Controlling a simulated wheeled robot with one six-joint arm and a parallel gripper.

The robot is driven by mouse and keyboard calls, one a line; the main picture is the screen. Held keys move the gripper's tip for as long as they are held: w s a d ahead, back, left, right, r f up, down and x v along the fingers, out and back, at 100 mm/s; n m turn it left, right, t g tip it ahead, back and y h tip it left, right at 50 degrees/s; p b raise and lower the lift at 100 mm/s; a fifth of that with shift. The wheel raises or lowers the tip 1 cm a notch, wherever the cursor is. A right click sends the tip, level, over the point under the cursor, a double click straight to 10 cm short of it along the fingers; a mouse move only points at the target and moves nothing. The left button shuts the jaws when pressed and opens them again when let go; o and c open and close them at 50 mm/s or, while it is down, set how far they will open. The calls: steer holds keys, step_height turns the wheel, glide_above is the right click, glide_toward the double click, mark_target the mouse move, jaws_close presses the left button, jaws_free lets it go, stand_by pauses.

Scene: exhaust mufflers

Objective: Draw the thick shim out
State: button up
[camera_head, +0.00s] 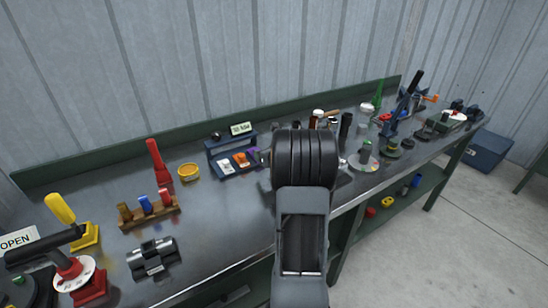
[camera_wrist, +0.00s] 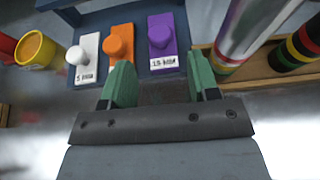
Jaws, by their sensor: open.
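Three knobbed shims sit side by side in a dark blue rack (camera_head: 228,146). In the wrist view the white shim (camera_wrist: 90,62) has a label that seems to end in "5 MM". The orange shim (camera_wrist: 121,40) is in the middle, its lower part hidden by a finger. The purple shim (camera_wrist: 161,38) is on the right, with a label like "1.5 MM". I cannot judge their thickness by eye. My gripper (camera_wrist: 161,82) is open and empty, its green fingertips in front of the rack, either side of the purple shim's column. In the head view my arm hides most of the gripper.
A yellow cup (camera_wrist: 36,50) stands left of the rack. A wooden holder (camera_wrist: 242,62) with a silver cylinder and a striped dark peg is close on the right. A wooden block (camera_head: 150,211) with coloured pegs stands front left. Bare bench lies before the rack.

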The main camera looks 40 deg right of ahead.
steer(key=v, duration=0.8)
steer(key=shift+s, duration=0.25)
steer(key=shift+a, duration=0.15)
